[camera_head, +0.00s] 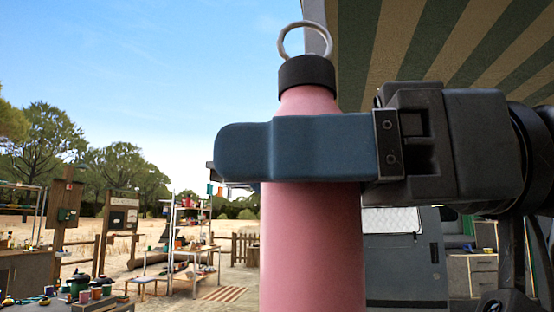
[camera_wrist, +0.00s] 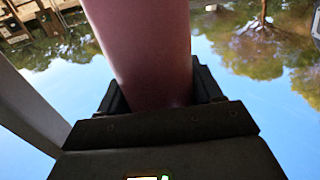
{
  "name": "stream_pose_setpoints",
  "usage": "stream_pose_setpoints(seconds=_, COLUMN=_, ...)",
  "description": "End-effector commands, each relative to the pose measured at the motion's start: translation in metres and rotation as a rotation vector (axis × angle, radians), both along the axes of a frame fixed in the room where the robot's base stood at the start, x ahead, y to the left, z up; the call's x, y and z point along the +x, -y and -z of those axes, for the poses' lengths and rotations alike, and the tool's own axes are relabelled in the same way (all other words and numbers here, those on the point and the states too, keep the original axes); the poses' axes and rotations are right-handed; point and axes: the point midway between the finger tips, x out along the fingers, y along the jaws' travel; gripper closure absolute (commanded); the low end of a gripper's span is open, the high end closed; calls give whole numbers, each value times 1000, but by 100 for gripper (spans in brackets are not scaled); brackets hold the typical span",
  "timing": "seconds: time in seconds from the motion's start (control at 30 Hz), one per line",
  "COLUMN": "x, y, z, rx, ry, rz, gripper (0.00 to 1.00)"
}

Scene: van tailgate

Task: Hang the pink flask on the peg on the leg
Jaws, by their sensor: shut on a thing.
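The pink flask (camera_head: 312,235) stands upright close in front of the head camera, with a black cap and a metal ring (camera_head: 305,38) on top. My gripper (camera_head: 295,150) is shut on the flask's upper body, below the cap, and comes in from the right. The flask's lower end is cut off by the frame. In the wrist view the flask (camera_wrist: 145,45) rises between the two dark fingers (camera_wrist: 160,92). I cannot make out the peg; a pale post (camera_wrist: 28,108) crosses the left of the wrist view, and I cannot tell if it is the leg.
A striped awning (camera_head: 430,40) hangs overhead at the right. A grey van panel (camera_head: 405,262) and a drawer unit (camera_head: 472,275) stand behind my gripper. A shelf rack (camera_head: 190,245), notice board (camera_head: 122,215) and loaded tables stand farther off at left. Open air lies left of the flask.

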Motion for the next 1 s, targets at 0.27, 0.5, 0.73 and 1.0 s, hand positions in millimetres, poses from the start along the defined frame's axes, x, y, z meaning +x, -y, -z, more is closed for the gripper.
stream_pose_setpoints(seconds=0.27, x=15, y=4, z=2, rx=1, ry=-1, rz=1, gripper=75)
stream_pose_setpoints(seconds=0.5, x=28, y=7, z=3, rx=1, ry=-2, rz=1, gripper=75)
stream_pose_setpoints(seconds=0.73, x=39, y=9, z=6, rx=1, ry=-2, rz=1, gripper=75)
stream_pose_setpoints(seconds=1.0, x=48, y=12, z=11, rx=1, ry=-1, rz=1, gripper=75)
